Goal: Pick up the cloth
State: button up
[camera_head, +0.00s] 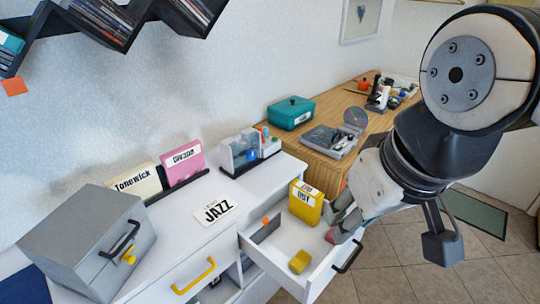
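My gripper (341,218) reaches down from the right over the open white drawer (284,243). Its grey fingers are at the drawer's right side, beside a yellow box (305,203). A small pink thing (332,236) shows at the fingertips; it may be the cloth, but it is mostly hidden by the fingers. I cannot tell whether the fingers touch it or are closed on it. A yellow roll-like thing (300,262) lies in the drawer's front part, left of and below the fingers. A small orange thing (265,221) is near the drawer's back left.
A white cabinet carries a grey box (88,243), a JAZZ card (216,210), cream and pink sleeves (184,164) and a small organiser (248,149). A wooden counter (318,143) behind holds a teal box (291,112) and a grey device.

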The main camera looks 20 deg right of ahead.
aim_at(299, 262)
jog(key=u, duration=1.15)
jog(key=l+z, duration=0.15)
jog(key=z, duration=0.25)
jog(key=i+l+z, duration=0.1)
jog(key=z, duration=0.25)
jog(key=l+z, duration=0.15)
jog(key=z, duration=0.25)
jog(key=k+j+z, duration=0.2)
jog(key=j, duration=0.2)
jog(key=j+z, duration=0.2)
jog(key=j, duration=0.2)
jog(key=k+j+z, duration=0.2)
jog(key=j, duration=0.15)
jog(key=k+j+z, duration=0.15)
jog(key=j, duration=0.2)
